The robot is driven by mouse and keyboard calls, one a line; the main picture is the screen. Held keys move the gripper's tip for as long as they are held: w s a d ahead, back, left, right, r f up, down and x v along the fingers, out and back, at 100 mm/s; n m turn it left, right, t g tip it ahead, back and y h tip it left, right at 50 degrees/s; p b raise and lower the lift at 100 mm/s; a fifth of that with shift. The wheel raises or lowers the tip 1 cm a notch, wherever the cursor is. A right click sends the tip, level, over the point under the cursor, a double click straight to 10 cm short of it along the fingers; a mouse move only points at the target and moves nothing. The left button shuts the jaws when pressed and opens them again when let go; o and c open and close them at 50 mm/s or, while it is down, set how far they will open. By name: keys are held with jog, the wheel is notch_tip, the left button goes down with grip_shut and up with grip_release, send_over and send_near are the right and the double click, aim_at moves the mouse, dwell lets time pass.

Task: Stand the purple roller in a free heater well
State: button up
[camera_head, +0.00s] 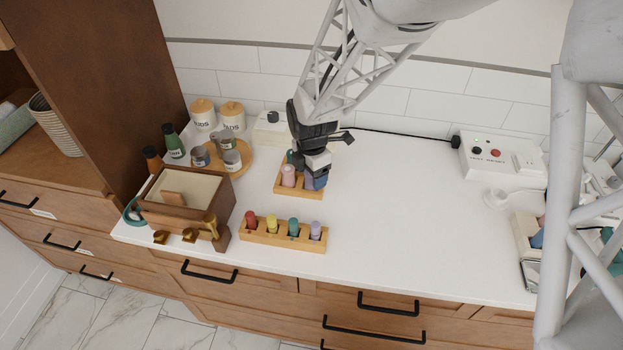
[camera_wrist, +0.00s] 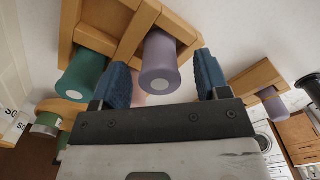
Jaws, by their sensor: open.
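My gripper (camera_head: 314,176) is open and points down over the back wooden block (camera_head: 282,192). In the wrist view its blue fingers (camera_wrist: 162,78) are on either side of a purple roller (camera_wrist: 160,62), which stands in a well of that block; contact cannot be told. The roller also shows in the head view (camera_head: 308,181), partly hidden by the gripper. A teal roller (camera_wrist: 80,75) and a pink roller (camera_head: 289,175) stand in the same block. Another purple roller (camera_head: 315,231) stands in the front rack. Which holder is the heater is unclear; some back wells are hidden.
The front wooden rack (camera_head: 283,241) also holds red, yellow and teal rollers. A wooden box (camera_head: 185,200), jars on a round tray (camera_head: 240,155) and canisters stand left. A white control box (camera_head: 490,157) is at back right. The counter's middle right is clear.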

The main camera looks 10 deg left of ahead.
jog(key=shift+c, duration=0.2)
jog(key=c, duration=1)
jog(key=shift+r, duration=0.15)
jog(key=shift+r, duration=4.9)
